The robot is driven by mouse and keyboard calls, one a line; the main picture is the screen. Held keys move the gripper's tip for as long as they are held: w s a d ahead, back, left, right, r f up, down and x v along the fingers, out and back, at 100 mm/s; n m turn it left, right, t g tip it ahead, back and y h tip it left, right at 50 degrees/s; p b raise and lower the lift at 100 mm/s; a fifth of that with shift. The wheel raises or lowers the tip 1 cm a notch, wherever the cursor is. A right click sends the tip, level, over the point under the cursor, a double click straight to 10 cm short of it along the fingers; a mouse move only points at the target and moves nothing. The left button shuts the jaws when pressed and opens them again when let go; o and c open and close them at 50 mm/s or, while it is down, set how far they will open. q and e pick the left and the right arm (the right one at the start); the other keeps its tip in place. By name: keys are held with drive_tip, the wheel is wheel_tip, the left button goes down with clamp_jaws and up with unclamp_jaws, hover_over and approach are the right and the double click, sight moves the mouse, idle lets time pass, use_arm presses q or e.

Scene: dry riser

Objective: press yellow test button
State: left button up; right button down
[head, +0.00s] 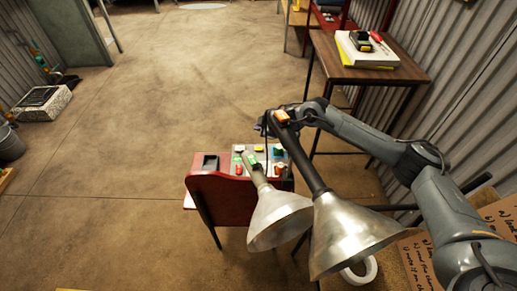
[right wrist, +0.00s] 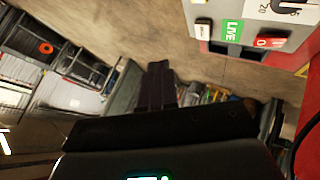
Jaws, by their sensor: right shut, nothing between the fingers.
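A control panel with several small coloured parts sits on a red stand (head: 212,196) in the middle of the head view. A small yellow part (head: 258,149) shows near the panel's far edge; I cannot tell for sure that it is the test button. My right gripper (head: 261,126) is just beyond the panel's far edge, apart from it. In the right wrist view its dark fingers (right wrist: 158,72) are together and empty. The panel (right wrist: 222,50) shows there at the upper right, with a green LIVE label (right wrist: 231,32) and a red switch (right wrist: 270,42). My left gripper is not in view.
Two metal lamp shades, one pale (head: 279,220) and one silver (head: 350,235), stand in front of the panel and hide part of it. A brown table (head: 345,73) with a book is at the upper right. The floor left of the stand is clear.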

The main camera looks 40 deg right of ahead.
drive_tip(key=b, duration=0.7)
hover_over(260, 150)
drive_tip(key=shift+w+f, duration=0.1)
drive_tip(key=shift+f, duration=3.05)
drive_tip(key=shift+f+b, duration=0.45)
drive_tip(key=shift+f, duration=0.65)
drive_tip(key=shift+f, duration=0.35)
drive_tip(key=shift+f, duration=0.25)
